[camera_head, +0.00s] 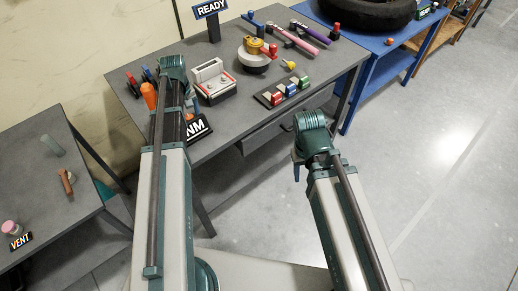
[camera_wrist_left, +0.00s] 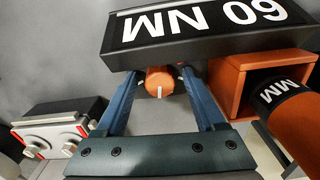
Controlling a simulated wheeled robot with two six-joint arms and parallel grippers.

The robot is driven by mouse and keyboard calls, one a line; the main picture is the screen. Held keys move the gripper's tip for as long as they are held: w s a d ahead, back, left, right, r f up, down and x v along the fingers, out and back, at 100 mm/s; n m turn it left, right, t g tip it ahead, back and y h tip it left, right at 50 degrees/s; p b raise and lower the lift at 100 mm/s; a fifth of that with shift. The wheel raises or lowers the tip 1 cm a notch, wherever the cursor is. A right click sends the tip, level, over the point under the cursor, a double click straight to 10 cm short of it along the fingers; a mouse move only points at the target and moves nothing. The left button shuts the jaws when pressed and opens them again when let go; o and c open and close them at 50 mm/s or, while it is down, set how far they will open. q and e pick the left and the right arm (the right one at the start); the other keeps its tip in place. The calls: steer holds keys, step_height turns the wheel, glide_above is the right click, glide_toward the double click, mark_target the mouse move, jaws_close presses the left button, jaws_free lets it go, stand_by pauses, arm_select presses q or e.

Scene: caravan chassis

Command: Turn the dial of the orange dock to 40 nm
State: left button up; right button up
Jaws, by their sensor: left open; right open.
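In the left wrist view, the orange dial (camera_wrist_left: 160,80) has a white pointer mark toward the bottom of the picture. It sits below a black display (camera_wrist_left: 205,27) that reads 60 NM upside down. The orange dock (camera_wrist_left: 263,80) shows at right as an open box shape. My left gripper (camera_wrist_left: 161,76) is open, with its blue fingers on either side of the dial; whether they touch it I cannot tell. In the head view my left arm hides the dial and most of the dock; part of the NM display (camera_head: 198,129) shows. My right gripper (camera_head: 297,166) is open and empty in front of the table.
An orange cylinder with a black MM label (camera_wrist_left: 285,100) is close at right in the wrist view. A white box with knobs (camera_head: 213,82) stands beside my left arm. The grey table (camera_head: 235,135) also holds colored blocks (camera_head: 290,90) and a READY sign (camera_head: 211,9).

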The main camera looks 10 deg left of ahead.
mark_target(189, 117)
arm_select(q)
steer(key=m, duration=0.3)
steer(key=shift+m, duration=0.4)
step_height(189, 117, up, 15)
steer(key=p, duration=1.5)
steer(key=s+d+f+m+b, duration=0.2)
steer(key=s+d+f+b, duration=0.1)
steer(key=d, duration=0.6)
steer(key=s+d+f+m+b, duration=0.3)
steer(key=s+d+b, duration=0.1)
steer(key=d, duration=0.5)
steer(key=s+d+f+m+y+b, duration=0.1)
steer(key=s+d+f+m+b, duration=0.2)
steer(key=s+d, duration=0.3)
steer(key=shift+d+f, duration=0.6)
steer(key=shift+d, duration=1.3)
steer(key=shift+s, duration=0.1)
